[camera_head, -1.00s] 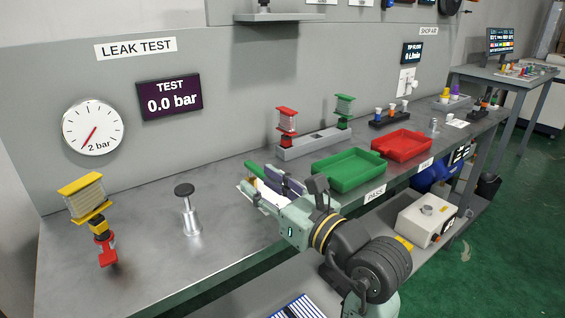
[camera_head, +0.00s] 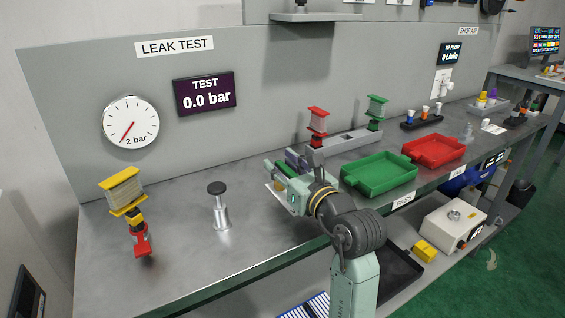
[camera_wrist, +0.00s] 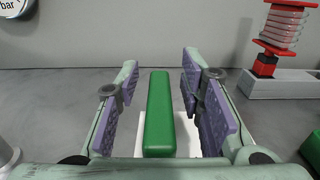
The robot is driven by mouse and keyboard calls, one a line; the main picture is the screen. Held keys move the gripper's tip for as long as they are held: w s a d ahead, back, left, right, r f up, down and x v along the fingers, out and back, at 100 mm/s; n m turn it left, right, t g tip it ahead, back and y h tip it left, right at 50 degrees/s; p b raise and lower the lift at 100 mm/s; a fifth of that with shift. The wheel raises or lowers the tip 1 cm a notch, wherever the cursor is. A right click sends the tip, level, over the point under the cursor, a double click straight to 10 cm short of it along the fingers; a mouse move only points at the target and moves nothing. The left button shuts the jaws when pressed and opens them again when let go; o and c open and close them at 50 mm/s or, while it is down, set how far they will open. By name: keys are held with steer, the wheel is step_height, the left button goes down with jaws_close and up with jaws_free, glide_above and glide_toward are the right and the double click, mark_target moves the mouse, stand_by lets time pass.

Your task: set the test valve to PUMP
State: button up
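A green bar-shaped handle (camera_wrist: 159,115) stands between the two fingers of my gripper (camera_wrist: 160,100) in the wrist view. It appears to be the test valve's handle; no setting label is readable. A white plate (camera_wrist: 190,148) shows partly below it, largely hidden by the gripper. The purple-padded fingers are apart, one on each side of the handle, with gaps showing, wider on the left. In the head view my gripper (camera_head: 288,173) is low over the bench, left of the green tray, and hides most of the valve. The TEST display (camera_head: 205,94) reads 0.0 bar.
A metal post with a black knob (camera_head: 220,205) and a red-yellow part (camera_head: 128,210) stand to the left. A green tray (camera_head: 378,190), a red tray (camera_head: 434,163) and a grey block with red and green parts (camera_head: 345,142) are to the right. The bench front-left is clear.

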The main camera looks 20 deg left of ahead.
jaws_close()
stand_by(0.5)
stand_by(0.4)
